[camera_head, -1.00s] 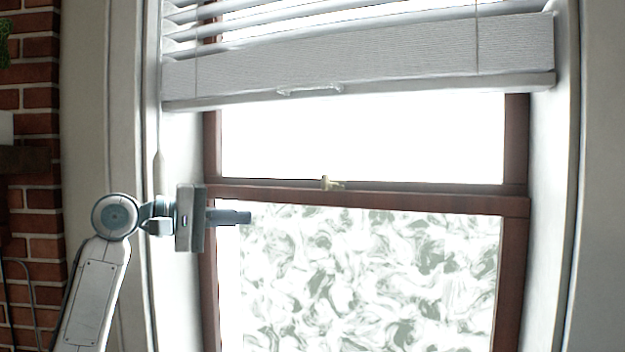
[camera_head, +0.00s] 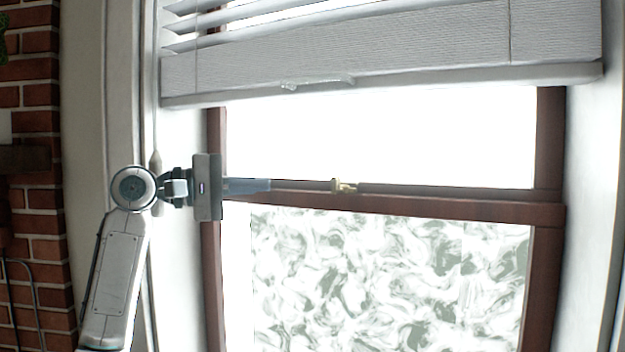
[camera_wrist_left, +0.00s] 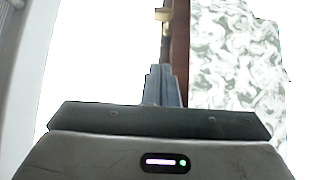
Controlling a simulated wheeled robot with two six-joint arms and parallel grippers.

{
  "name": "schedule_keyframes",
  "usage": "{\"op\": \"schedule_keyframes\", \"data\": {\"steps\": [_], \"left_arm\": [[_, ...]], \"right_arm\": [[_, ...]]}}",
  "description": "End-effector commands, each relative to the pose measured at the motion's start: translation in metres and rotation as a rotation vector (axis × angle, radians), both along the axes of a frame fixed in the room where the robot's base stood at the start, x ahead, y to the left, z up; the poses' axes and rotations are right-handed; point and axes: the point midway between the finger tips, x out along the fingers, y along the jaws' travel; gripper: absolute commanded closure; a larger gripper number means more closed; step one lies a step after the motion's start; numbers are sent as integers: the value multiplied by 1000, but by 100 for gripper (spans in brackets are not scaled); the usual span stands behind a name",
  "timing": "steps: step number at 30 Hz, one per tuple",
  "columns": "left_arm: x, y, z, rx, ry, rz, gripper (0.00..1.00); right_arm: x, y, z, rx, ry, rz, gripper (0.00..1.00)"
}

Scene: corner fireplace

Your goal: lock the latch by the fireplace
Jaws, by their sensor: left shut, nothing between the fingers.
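The latch (camera_head: 343,186) is a small brass piece on the brown meeting rail of the window, near its middle. It also shows in the left wrist view (camera_wrist_left: 164,20), straight ahead of the fingers at the top. My left gripper (camera_head: 268,186) is shut and empty. It points right along the rail, at about the latch's height, with its fingertips a short gap left of the latch. In the left wrist view the closed fingers (camera_wrist_left: 165,75) line up with the rail, apart from the latch. My right gripper is not in view.
White blinds (camera_head: 380,55) hang above the rail, with their bottom bar well over the gripper. The brown window frame (camera_head: 548,240) encloses a patterned lower pane (camera_head: 390,275). A brick wall (camera_head: 38,240) stands at the far left. The space between fingertips and latch looks clear.

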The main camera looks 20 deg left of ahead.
Motion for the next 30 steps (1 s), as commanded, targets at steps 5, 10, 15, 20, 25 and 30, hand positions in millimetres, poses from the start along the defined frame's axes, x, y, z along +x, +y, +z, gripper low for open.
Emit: {"op": "schedule_keyframes", "data": {"steps": [5, 10, 15, 20, 25, 30], "left_arm": [[22, -29, 5, -3, 3, -6, 100], [42, -55, 5, -3, 3, -4, 100], [42, -80, 4, 0, 0, -2, 100], [40, -93, 2, 1, -1, -1, 100], [40, -97, 0, 1, 1, 0, 100], [40, -97, 0, 1, 1, 0, 100]], "right_arm": [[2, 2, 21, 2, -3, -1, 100], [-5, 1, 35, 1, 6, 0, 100], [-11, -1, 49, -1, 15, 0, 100], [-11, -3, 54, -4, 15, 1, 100], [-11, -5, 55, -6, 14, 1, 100], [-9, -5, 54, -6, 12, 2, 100]]}}
